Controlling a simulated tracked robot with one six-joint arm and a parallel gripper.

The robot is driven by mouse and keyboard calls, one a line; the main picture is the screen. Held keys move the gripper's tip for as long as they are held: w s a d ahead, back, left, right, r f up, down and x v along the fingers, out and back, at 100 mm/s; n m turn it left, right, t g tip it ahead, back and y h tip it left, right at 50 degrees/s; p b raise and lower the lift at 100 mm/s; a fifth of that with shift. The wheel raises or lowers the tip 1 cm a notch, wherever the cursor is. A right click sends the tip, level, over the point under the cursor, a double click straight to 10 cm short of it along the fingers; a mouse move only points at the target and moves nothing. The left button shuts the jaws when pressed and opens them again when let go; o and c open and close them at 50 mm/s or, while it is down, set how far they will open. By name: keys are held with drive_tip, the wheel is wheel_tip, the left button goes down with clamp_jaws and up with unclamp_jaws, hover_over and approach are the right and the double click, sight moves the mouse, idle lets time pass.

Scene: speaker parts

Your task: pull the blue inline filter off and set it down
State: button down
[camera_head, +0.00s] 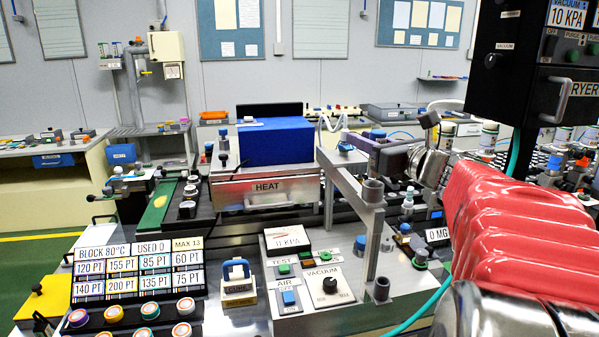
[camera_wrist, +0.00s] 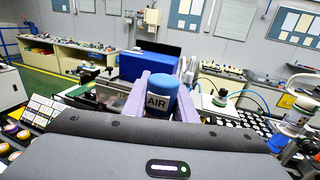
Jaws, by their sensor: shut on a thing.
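The blue inline filter (camera_wrist: 160,84) is a rounded blue cylinder with a white AIR label. In the wrist view it stands upright between the two purple fingers of my gripper (camera_wrist: 159,92), which are shut on its sides. Its lower end is hidden behind the grey gripper housing, so I cannot tell whether it touches a fitting. In the head view my gripper (camera_head: 360,143) reaches in from the right, at the top of a grey metal frame (camera_head: 346,182). Small blue parts show by the fingers there, but which one is the filter is unclear.
Below the frame is a control panel (camera_head: 308,318) with an AIR switch and VACUUM knob. Left of it are a CURE-labelled block (camera_head: 239,292) and price-like cards (camera_head: 137,272). A HEAT box (camera_head: 267,191) with a blue block (camera_head: 275,141) stands behind. A black unit (camera_head: 528,70) hangs at right.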

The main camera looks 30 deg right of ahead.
drive_tip(key=shift+r, duration=1.95)
drive_tip(key=shift+f, duration=0.15)
